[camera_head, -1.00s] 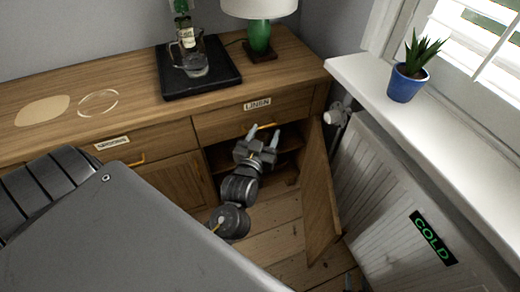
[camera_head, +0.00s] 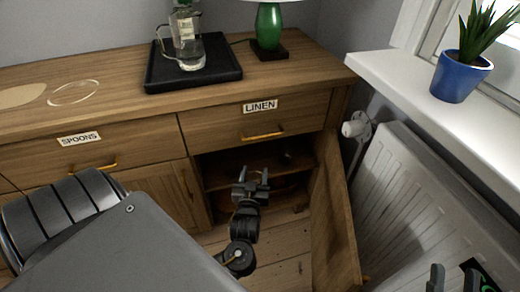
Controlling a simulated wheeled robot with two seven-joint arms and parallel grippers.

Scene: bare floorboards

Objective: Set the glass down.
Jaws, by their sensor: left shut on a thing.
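My left gripper (camera_head: 252,174) is in front of the open lower compartment of the wooden sideboard, at shelf height. It is shut on the glass, which is clear and can barely be made out between the fingers against the dark inside. The sideboard (camera_head: 120,85) has a shelf (camera_head: 225,172) inside the open compartment.
A black tray (camera_head: 220,72) on the top bears a clear jug (camera_head: 190,48). A green lamp (camera_head: 268,28) stands beside it. A pale round patch and a ring (camera_head: 73,92) lie left. The open door (camera_head: 335,215) and radiator (camera_head: 415,190) bound the right. A potted plant (camera_head: 458,77) stands on the sill.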

